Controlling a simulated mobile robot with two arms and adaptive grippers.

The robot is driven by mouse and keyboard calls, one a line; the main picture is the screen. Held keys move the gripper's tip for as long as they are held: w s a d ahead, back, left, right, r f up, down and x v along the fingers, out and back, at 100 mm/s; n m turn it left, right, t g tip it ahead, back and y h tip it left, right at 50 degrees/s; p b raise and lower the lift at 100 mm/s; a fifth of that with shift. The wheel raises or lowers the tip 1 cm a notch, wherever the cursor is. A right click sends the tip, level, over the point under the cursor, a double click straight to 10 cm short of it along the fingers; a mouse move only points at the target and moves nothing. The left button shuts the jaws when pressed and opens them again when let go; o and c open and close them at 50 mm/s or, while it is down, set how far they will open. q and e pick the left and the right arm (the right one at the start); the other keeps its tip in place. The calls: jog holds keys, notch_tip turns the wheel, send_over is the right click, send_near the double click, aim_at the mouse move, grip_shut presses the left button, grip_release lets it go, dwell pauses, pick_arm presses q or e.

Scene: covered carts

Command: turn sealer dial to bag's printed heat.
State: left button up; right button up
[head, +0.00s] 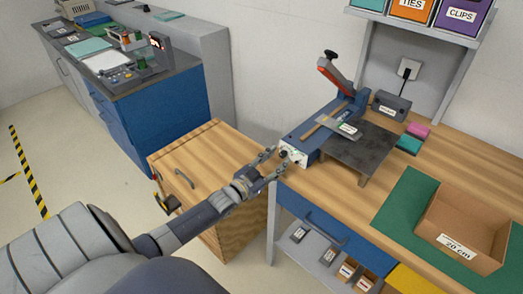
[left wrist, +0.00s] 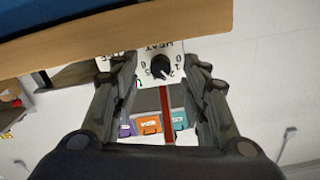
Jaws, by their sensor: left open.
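The blue heat sealer (head: 311,136) stands on the wooden bench, its lever raised with a red handle end. A bag (head: 341,128) with a small label lies on it; its print is too small to read. The white front panel carries a black dial (left wrist: 161,67), marked HEAT with numbers around it, upside down in the left wrist view. I cannot read its exact setting. My left gripper (head: 275,162) is open in front of the panel. In the left wrist view the dial shows between its fingers, apart from them as far as I can tell. My right gripper is not in view.
A dark plate (head: 359,151) sits beside the sealer. A cardboard box (head: 467,222) marked 20 cm stands on a green mat (head: 402,209). A wooden cabinet (head: 185,160) is left of the bench. Labelled bins (head: 410,8) stand on a shelf above. Floor at left is clear.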

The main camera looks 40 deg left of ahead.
pick_arm(q)
jog(key=s, duration=1)
jog(key=shift+s+a, duration=0.3)
jog(key=shift+a, duration=0.1)
